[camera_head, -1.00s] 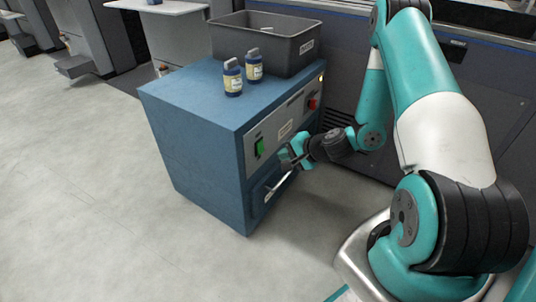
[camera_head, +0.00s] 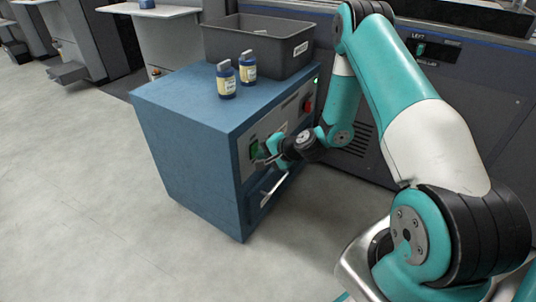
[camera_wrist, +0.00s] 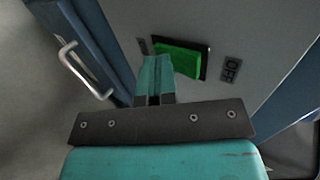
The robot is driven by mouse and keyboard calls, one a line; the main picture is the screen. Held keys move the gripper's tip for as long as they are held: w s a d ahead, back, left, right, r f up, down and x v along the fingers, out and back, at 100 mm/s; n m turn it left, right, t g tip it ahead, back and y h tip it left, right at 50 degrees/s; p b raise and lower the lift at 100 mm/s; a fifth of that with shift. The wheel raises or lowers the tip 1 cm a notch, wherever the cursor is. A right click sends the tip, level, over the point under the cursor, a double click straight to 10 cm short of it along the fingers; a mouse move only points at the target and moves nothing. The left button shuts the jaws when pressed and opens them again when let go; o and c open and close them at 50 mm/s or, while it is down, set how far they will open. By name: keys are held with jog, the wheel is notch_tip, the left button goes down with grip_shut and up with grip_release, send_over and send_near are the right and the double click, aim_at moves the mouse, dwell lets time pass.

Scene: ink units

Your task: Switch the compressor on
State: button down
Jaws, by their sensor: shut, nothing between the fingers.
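The compressor is a blue cabinet (camera_head: 185,150) with a grey front panel. A green rocker switch (camera_wrist: 180,58) sits on that panel, with an OFF label (camera_wrist: 231,70) to its right and a partly hidden label (camera_wrist: 143,46) to its left in the wrist view. The switch (camera_head: 254,148) is partly hidden by my gripper in the head view. My gripper (camera_head: 264,157) is shut and empty, its tips (camera_wrist: 154,68) at the switch's left end, seemingly touching it. A small lamp (camera_head: 316,81) at the panel's upper right glows green.
A red button (camera_head: 308,106) is farther right on the panel. A metal handle (camera_head: 273,187) sticks out below the switch. Two blue bottles (camera_head: 227,82) and a grey bin (camera_head: 262,50) stand on top. Floor at left is clear.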

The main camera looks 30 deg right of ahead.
jog(key=shift+r+p, duration=0.85)
jog(key=shift+p, duration=0.1)
